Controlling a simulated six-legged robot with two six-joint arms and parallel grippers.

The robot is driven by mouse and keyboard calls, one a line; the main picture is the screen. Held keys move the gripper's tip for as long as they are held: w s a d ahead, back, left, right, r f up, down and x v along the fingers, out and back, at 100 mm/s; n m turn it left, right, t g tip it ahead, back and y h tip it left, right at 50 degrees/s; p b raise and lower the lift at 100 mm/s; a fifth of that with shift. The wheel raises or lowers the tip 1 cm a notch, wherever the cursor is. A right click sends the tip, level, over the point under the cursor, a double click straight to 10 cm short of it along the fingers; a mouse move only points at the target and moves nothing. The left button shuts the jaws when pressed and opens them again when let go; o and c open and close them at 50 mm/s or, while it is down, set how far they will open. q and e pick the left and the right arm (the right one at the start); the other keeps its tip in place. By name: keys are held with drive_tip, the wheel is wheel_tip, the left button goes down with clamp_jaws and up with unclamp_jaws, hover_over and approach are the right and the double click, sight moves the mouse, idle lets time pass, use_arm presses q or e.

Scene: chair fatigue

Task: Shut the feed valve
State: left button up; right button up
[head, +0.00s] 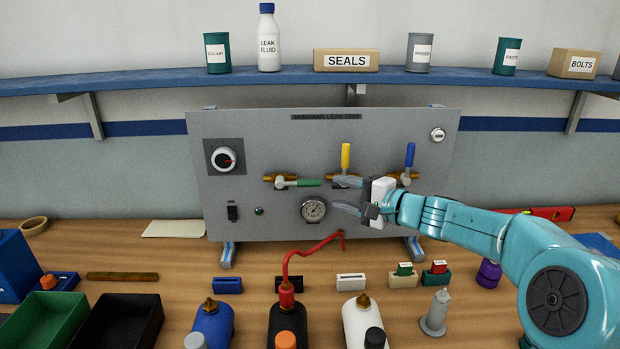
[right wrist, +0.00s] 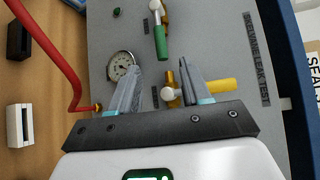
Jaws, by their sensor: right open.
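A grey test panel (head: 260,135) carries three lever valves. The left one has a green handle (head: 309,183) lying level, the middle one a yellow handle (head: 345,156) standing upright, the right one a blue handle (head: 410,155) standing upright. I cannot read which is the feed valve. My right gripper (head: 338,194) is open and empty in front of the panel, just below the yellow valve. In the right wrist view the open fingers (right wrist: 162,70) show around the yellow valve's hub; one finger partly covers its yellow handle (right wrist: 222,86). The green handle (right wrist: 160,42) lies beyond the fingertips. My left gripper is not in view.
A pressure gauge (head: 314,208) sits close to my fingers. A red hose (head: 300,255) rises from a bottle to the panel's lower edge. Bottles, bins and small blocks crowd the bench front. A blue shelf (head: 150,80) runs above the panel.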

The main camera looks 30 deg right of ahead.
sight(314, 185)
drive_tip(key=p+x, duration=0.3)
drive_tip(key=x, duration=0.7)
drive_tip(key=shift+w+a, duration=0.1)
drive_tip(key=shift+a, duration=0.05)
drive_tip(key=shift+r, duration=0.1)
clamp_jaws()
